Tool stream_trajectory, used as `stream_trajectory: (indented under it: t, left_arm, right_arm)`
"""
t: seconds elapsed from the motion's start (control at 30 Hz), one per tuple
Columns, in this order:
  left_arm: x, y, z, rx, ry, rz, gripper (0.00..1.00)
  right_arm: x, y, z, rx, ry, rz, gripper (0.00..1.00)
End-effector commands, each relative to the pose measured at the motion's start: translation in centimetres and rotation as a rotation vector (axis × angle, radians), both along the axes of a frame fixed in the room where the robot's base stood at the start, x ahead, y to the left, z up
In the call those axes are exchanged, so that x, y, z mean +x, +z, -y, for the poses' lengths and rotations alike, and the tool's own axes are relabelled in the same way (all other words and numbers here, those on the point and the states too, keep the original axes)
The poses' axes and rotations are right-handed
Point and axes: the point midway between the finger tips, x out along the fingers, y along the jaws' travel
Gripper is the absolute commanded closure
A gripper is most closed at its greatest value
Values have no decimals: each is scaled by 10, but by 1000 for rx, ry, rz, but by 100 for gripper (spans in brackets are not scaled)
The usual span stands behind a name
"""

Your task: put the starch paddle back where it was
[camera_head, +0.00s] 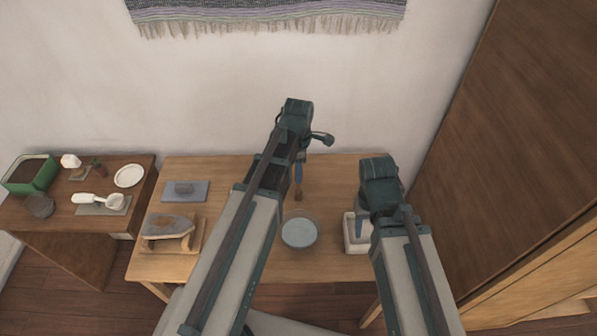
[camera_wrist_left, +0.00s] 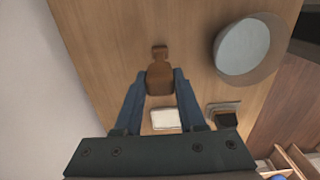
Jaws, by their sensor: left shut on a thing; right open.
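My left gripper (camera_head: 298,178) is shut on a brown wooden paddle (camera_head: 298,194), which hangs below its blue fingers over the table. In the left wrist view, the paddle (camera_wrist_left: 160,80) shows between the fingertips of my left gripper (camera_wrist_left: 160,74), its narrow end pointing away. A round bowl (camera_head: 299,232) stands just nearer than the paddle; it also shows in the left wrist view (camera_wrist_left: 243,47). My right gripper (camera_head: 362,222) is open above a white object (camera_head: 350,240) at the table's right; the arm partly hides that object.
On the wooden table (camera_head: 330,172), an iron (camera_head: 168,227) sits on a wooden stand and a grey pad (camera_head: 160,192) carries a small block. A side table at left holds a green tub (camera_head: 30,174), a plate (camera_head: 129,176) and a white scoop (camera_head: 88,198). A tall cabinet (camera_head: 510,130) bounds the right.

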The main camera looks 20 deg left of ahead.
Motion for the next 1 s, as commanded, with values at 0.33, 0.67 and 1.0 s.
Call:
stream_trajectory:
  t: [0.33,0.67,1.0]
  left_arm:
    - [0,-3,0,0,0,0,31]
    - [0,0,0,0,0,0,31]
    - [0,31,0,0,0,0,31]
  right_arm:
    - [0,-3,0,0,0,0,50]
    - [0,0,0,0,0,0,50]
    - [0,31,0,0,0,0,50]
